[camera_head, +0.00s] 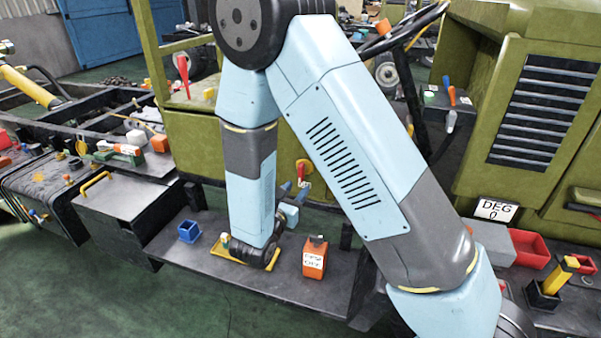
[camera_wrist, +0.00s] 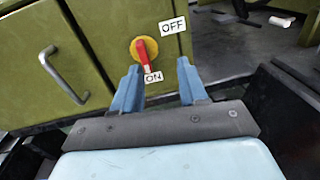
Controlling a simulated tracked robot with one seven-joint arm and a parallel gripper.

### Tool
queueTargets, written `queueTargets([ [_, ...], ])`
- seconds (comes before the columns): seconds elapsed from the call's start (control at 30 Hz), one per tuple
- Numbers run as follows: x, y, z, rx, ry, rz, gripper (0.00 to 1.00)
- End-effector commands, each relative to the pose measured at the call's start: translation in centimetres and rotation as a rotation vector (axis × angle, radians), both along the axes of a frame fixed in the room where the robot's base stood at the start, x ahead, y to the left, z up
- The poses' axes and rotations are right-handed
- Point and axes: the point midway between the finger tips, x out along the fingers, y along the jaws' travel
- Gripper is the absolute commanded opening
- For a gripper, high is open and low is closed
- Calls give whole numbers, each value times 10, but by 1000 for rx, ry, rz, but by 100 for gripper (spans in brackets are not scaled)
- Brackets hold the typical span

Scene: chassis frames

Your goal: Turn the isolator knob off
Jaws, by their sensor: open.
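The isolator knob (camera_wrist: 143,52) is a red handle on a yellow round plate, mounted on a green panel in the wrist view. Its handle slants down towards the ON label (camera_wrist: 153,77). The OFF label (camera_wrist: 173,26) is up and to the right of the knob. The knob also shows in the head view (camera_head: 303,171), beside my arm. My gripper (camera_wrist: 158,72) is open, with two blue fingers pointing at the panel. The left finger is just below the knob, and the right finger is to its right. Nothing is between the fingers except the view of the panel. Contact cannot be told.
A dark shelf (camera_head: 330,282) below the panel holds an orange box (camera_head: 315,258), a yellow tray (camera_head: 228,254) and a blue cup (camera_head: 189,231). A green cabinet door with a grey handle (camera_wrist: 63,74) is left of the knob.

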Motion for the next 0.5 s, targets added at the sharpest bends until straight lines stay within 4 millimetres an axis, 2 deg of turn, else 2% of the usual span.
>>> queueTargets([
  [0.1, -3, 18, -15, -36, 6, 72, 43],
  [0.2, -4, 25, -19, -47, 7, 101, 43],
  [0.37, 7, 23, -20, -50, 6, 106, 43],
  [0.5, 27, 15, -20, -50, 6, 104, 43],
])
